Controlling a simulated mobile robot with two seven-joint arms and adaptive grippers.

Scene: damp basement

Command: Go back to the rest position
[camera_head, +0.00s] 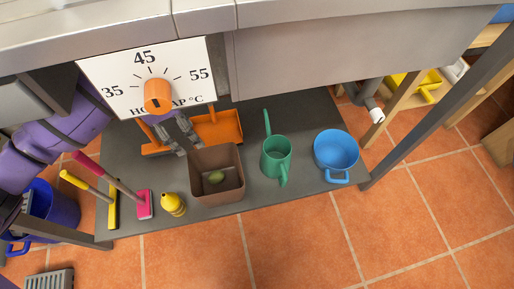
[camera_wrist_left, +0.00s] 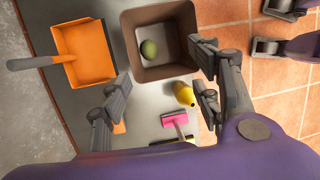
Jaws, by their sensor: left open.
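My left gripper (camera_head: 182,140) is open and empty under the counter, behind the temperature dial panel. In the head view it is above the shelf, between an orange dustpan (camera_head: 220,127) and a brown square bin (camera_head: 216,190). The left wrist view shows its two fingers spread apart (camera_wrist_left: 160,92), with the bin (camera_wrist_left: 165,68) beyond them. A green roundish object (camera_head: 216,177) lies in the bin, apart from the fingers. My purple left arm comes in from the left, partly hidden by the panel. My right gripper is not in view.
The dial panel (camera_head: 120,72) and counter (camera_head: 330,60) overhang the grey shelf (camera_head: 262,120). A yellow bottle (camera_head: 173,205), pink brush (camera_head: 145,204), green watering can (camera_head: 276,158) and blue bucket (camera_head: 336,150) stand around the bin. A table leg (camera_head: 425,115) rises right. Tiled floor in front is open.

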